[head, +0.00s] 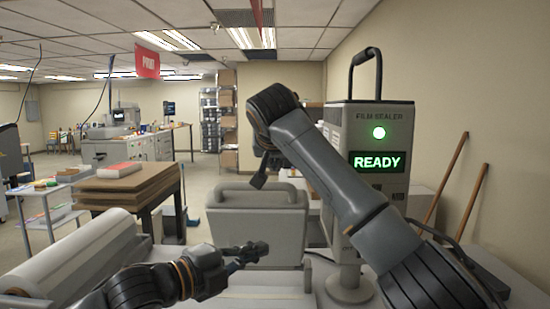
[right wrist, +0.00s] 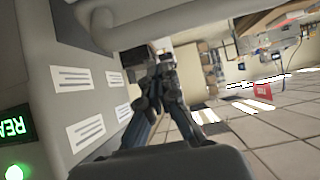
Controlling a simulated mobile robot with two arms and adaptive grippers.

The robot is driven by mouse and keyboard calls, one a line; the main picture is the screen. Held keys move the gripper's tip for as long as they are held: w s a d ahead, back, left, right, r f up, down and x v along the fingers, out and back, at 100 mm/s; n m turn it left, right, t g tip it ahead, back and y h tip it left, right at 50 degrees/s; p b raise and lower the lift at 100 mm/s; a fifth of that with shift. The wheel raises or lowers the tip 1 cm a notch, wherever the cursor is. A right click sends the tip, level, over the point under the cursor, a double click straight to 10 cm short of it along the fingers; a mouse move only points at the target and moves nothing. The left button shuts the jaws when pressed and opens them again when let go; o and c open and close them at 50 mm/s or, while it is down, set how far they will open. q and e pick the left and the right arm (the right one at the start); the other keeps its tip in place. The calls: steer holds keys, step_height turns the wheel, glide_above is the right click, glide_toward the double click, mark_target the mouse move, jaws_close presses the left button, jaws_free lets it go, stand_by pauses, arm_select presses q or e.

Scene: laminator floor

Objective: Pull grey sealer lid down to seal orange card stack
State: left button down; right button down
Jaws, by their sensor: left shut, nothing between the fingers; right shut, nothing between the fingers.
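The film sealer (head: 368,150) stands at the right with a green light and a READY sign. Its grey lid (head: 255,225) stands raised to the left of it, with a handle loop along its top edge. My right gripper (head: 259,180) is shut and empty, pointing down close to the lid's handle; I cannot tell whether it touches. In the right wrist view its closed fingers (right wrist: 155,72) are near a grey bar (right wrist: 150,22). My left gripper (head: 262,248) is shut and empty in front of the lid's lower part. I cannot make out the orange card stack.
A white roll (head: 75,255) lies at the lower left. Beyond it, a table bears a brown stack (head: 125,188) with a reddish top. Two wooden poles (head: 455,190) lean on the right wall. Shelves (head: 217,115) and machines stand farther back.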

mark_target(275, 183)
steer(key=shift+s+d+f, duration=0.1)
steer(key=shift+s+f, duration=0.8)
steer(key=shift+s, duration=0.3)
steer(key=shift+s+f, duration=0.1)
steer(key=shift+s+f, duration=0.2)
steer(key=shift+s+f+t, duration=0.25)
steer(key=shift+s+t, duration=0.15)
steer(key=shift+s, duration=0.3)
arm_select(q)
steer(key=c, duration=1.5)
jaws_free()
